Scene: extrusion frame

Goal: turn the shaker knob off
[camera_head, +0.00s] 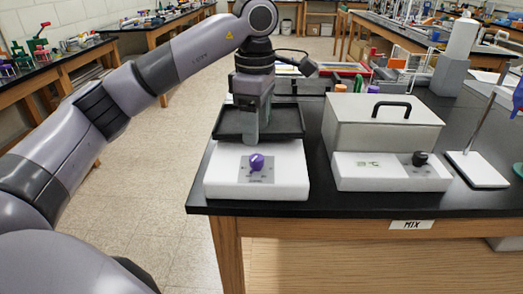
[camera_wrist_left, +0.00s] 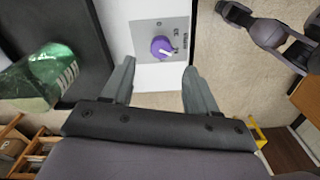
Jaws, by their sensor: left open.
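The shaker (camera_head: 290,177) is a white box at the front left of the black bench, with a dark tray (camera_head: 288,122) on top. Its purple knob (camera_head: 257,162) sits on a grey plate on the front face. The wrist view shows the knob (camera_wrist_left: 162,47) with a white pointer line; the plate's lettering is too small to read. My left gripper (camera_head: 251,137) hangs over the tray's front side, above the knob. In the wrist view the left gripper (camera_wrist_left: 158,68) is open, nothing between its fingers, with the knob ahead of the gap. My right gripper is not seen.
A lidded box (camera_head: 384,122) with a black handle and a black knob (camera_head: 420,158) stands right of the shaker. A stand with a white base (camera_head: 476,169) is farther right. A green bottle (camera_wrist_left: 42,78) shows beside the gripper in the wrist view. Floor left of the bench is clear.

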